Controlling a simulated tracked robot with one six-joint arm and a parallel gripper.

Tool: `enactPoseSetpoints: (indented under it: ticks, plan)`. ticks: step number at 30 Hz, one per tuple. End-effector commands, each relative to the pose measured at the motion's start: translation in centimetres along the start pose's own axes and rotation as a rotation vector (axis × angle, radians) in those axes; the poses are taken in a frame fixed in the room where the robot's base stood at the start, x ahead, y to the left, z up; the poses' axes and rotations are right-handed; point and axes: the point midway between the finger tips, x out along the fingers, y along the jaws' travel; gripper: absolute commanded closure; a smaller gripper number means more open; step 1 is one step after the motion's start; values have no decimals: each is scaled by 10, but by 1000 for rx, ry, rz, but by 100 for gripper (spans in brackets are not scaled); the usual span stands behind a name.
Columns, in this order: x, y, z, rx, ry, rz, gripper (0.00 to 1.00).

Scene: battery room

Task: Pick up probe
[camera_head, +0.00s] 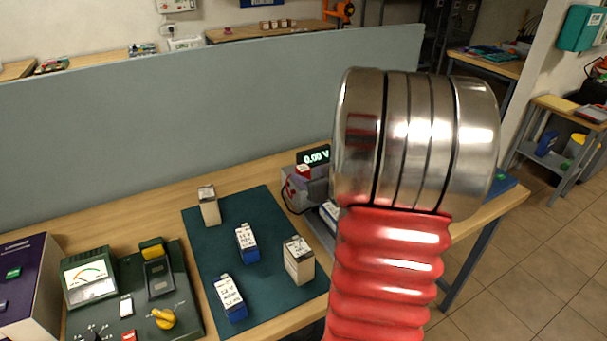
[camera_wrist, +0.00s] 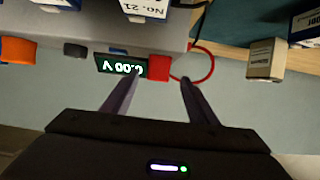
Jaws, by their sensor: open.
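A small red block (camera_head: 303,170), which looks like the probe, is at the left front of the grey meter unit (camera_head: 315,185). A red cable loops beside it. In the wrist view the red block (camera_wrist: 158,68) sits beside the lit display (camera_wrist: 120,66), with the red cable loop (camera_wrist: 210,66) to its right. My gripper (camera_wrist: 160,80) is open in the wrist view, its two fingers apart and nothing held. The red block appears in line with the gap between the fingertips; how far beyond them I cannot tell. In the head view my arm hides the gripper.
A green mat (camera_head: 270,215) holds several small batteries, one a blue one (camera_head: 246,242). A green analog tester (camera_head: 130,290) stands left of it. A grey partition (camera_head: 200,110) runs behind the bench. In the wrist view, a labelled battery (camera_wrist: 145,8) sits on the unit.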

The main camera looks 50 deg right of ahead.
Motion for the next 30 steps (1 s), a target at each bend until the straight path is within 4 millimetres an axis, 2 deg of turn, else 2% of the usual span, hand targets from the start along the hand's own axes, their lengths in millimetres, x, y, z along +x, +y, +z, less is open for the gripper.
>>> enactPoseSetpoints:
  ticks: [13,24,30]
  plan:
    - [5,1,0,0,0,0,47]
    - [44,3,-1,-1,0,-1,47]
    - [53,4,-2,0,1,2,47]
